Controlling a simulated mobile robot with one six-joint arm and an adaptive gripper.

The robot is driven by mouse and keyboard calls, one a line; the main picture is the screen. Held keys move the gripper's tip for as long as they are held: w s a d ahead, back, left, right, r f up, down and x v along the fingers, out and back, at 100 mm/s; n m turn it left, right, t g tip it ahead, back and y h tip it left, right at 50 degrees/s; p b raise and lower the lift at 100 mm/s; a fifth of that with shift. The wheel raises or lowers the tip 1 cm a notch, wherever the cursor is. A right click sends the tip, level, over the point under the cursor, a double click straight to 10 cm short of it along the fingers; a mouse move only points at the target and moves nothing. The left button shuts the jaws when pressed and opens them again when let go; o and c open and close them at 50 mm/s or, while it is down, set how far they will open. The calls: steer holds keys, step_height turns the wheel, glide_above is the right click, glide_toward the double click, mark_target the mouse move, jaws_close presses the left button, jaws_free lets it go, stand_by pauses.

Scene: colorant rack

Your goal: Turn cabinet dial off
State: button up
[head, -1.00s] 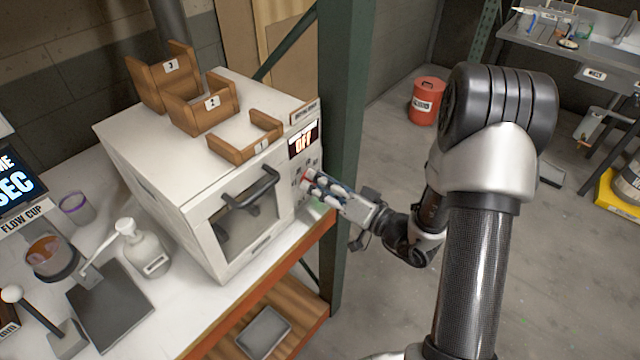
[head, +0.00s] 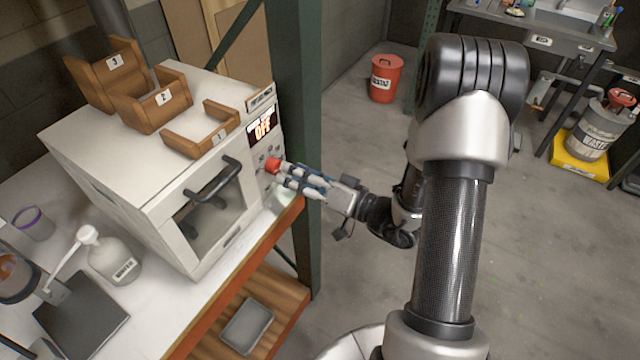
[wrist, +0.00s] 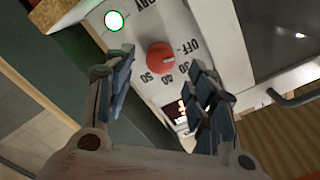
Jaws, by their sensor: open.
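My gripper (head: 283,178) is at the panel beside the dial. In the wrist view my gripper (wrist: 165,85) is open, its two fingers apart with the dial seen between them. I cannot tell whether a finger touches the dial.
A green rack post (head: 296,150) stands close behind my gripper. The cabinet's dark door handle (head: 213,185) sticks out left of the dial. Numbered wooden holders (head: 155,100) sit on top. A bottle (head: 110,255) stands at the left.

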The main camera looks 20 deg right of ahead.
steer(key=v, duration=0.8)
steer(key=shift+s+d, duration=0.2)
steer(key=s+a+r+n+g+y, duration=0.2)
steer(key=a+g, duration=0.2)
steer(key=a, duration=0.1)
steer(key=s+a+r+n+g+y, duration=0.1)
steer(key=s+a+r+g+y, duration=0.15)
steer(key=a, duration=0.25)
steer(key=s+a+n+g+h, duration=0.2)
steer(key=s+a+g+h, duration=0.4)
steer(key=s+g, duration=0.45)
steer(key=s+d+r+m+t+h, duration=0.3)
steer(key=d+r+t+h, duration=0.3)
steer(key=d+t+h, duration=0.1)
steer(key=shift+d+r+h, duration=0.35)
steer(key=shift+d+h, duration=0.5)
steer(key=shift+h, duration=0.2)
steer(key=shift+a, duration=0.1)
